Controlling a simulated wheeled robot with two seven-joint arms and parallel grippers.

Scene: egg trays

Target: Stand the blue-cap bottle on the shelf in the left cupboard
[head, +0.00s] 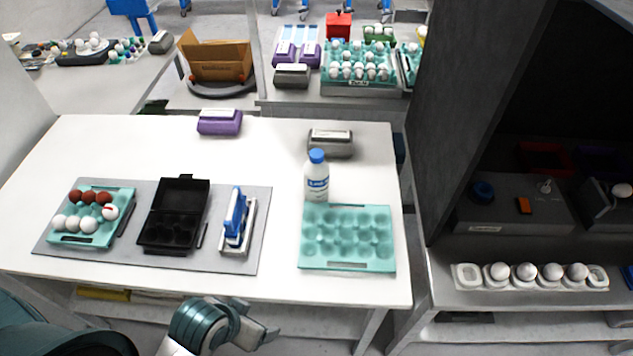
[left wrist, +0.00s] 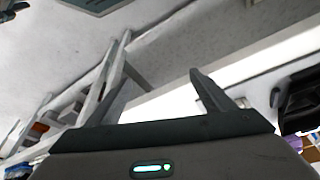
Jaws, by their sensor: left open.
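The white bottle with a blue cap (head: 317,177) stands upright on the white table (head: 215,285), just behind the teal egg tray (head: 346,266). Its label is blue and white. My left gripper (head: 262,331) is low in the head view, in front of the table's front edge, well apart from the bottle. In the left wrist view its two fingers (left wrist: 160,75) are spread with nothing between them. A dark cupboard (head: 477,110) stands at the right; I cannot tell whether it is the left cupboard. Its inside is dim. My right gripper is not in view.
A grey mat (head: 150,255) holds a teal tray of eggs, an open black carton (head: 172,215) and a blue-and-white device (head: 236,218). A grey box (head: 330,143) is behind the bottle; a purple one (head: 219,122) is farther left. White eggs (head: 525,271) line the right-hand ledge.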

